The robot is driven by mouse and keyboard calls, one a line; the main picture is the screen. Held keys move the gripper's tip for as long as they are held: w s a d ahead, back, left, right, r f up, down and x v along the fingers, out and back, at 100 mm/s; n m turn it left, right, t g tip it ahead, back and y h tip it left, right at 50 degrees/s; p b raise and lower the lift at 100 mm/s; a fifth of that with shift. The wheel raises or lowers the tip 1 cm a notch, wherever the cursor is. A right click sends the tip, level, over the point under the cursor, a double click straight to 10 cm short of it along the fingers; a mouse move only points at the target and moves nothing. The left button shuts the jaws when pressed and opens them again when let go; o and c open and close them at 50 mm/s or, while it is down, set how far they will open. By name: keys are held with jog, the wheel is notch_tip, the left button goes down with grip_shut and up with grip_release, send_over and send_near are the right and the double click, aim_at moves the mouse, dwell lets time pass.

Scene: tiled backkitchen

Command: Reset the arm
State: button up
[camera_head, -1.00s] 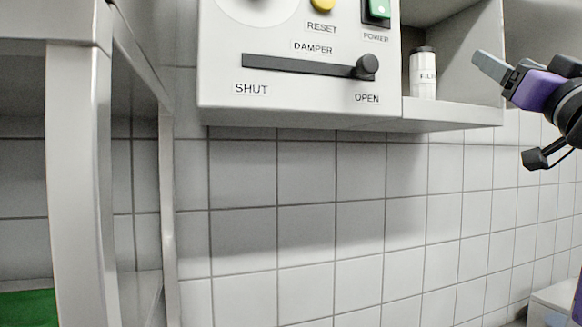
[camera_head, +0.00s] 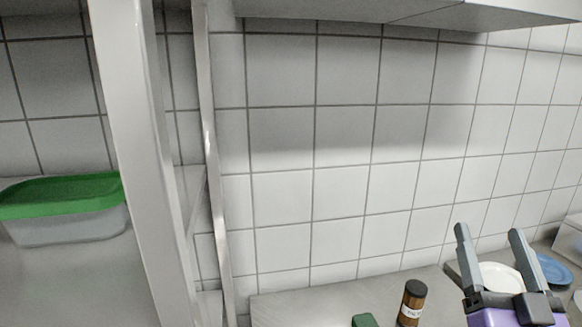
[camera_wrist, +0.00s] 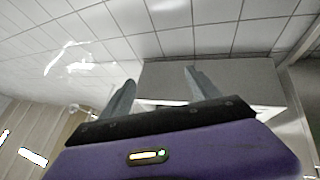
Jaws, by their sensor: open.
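My gripper (camera_head: 490,236) is at the lower right of the head view, its two grey fingers apart and pointing up, with nothing between them. Its purple body sits below the fingers. In the wrist view my gripper (camera_wrist: 155,80) shows the same two spread fingers, empty, in front of a tiled wall and a grey box-like shape (camera_wrist: 240,80). The rest of my arm is mostly out of the head view.
A grey counter (camera_head: 295,308) runs below the tiled wall. On it stand a brown jar (camera_head: 412,302), a green object (camera_head: 365,320), a white plate (camera_head: 500,277) and a blue dish (camera_head: 553,270). A green-lidded container (camera_head: 62,195) sits on a left shelf behind a post (camera_head: 150,160).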

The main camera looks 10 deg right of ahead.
jog(key=s+a+f+n+g+y, duration=0.1)
jog(key=s+a+f+g+y, duration=0.1)
jog(key=s+a+f, duration=0.3)
jog(key=s+a+f+n+g+y+b, duration=0.1)
jog(key=s+a+f, duration=0.5)
jog(key=s+f, duration=0.7)
jog(key=s+a+f+n+g+y, duration=0.2)
jog(key=s+a+f+g+y, duration=0.2)
jog(key=s+f, duration=0.5)
jog(key=s+a, duration=0.1)
jog(key=s, duration=0.2)
jog(key=shift+s+a+f+n+g, duration=0.15)
jog(key=shift+s+f+n+g, duration=0.2)
jog(key=shift+f+n+g, duration=0.05)
